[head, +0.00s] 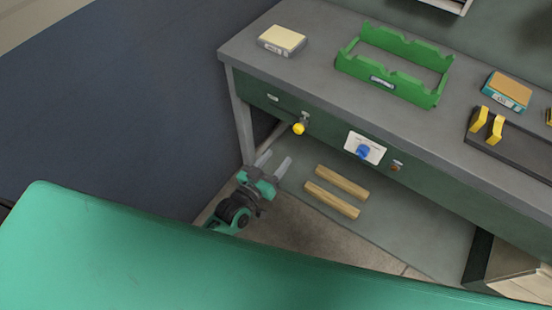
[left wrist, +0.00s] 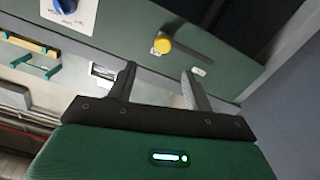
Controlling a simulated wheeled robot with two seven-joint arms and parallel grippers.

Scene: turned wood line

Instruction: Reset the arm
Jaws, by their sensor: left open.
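My left gripper (head: 273,164) is open and empty in the head view, low in front of the bench by its left leg. Its two fingers also show in the left wrist view (left wrist: 160,85), spread apart with nothing between them. The bench front, with a yellow knob (head: 299,128) and a blue knob (head: 363,151) on a white plate, lies beyond and above the gripper. The yellow knob also shows in the left wrist view (left wrist: 162,45), past the fingers and apart from them. My right gripper is not in view.
A grey bench (head: 330,30) holds a green rack (head: 395,78), a cream-topped box (head: 282,41), an orange-topped box (head: 507,90) and a dark tray with yellow pieces (head: 515,140). Two wooden bars (head: 337,190) lie on the lower shelf. The floor (head: 130,110) at left is clear.

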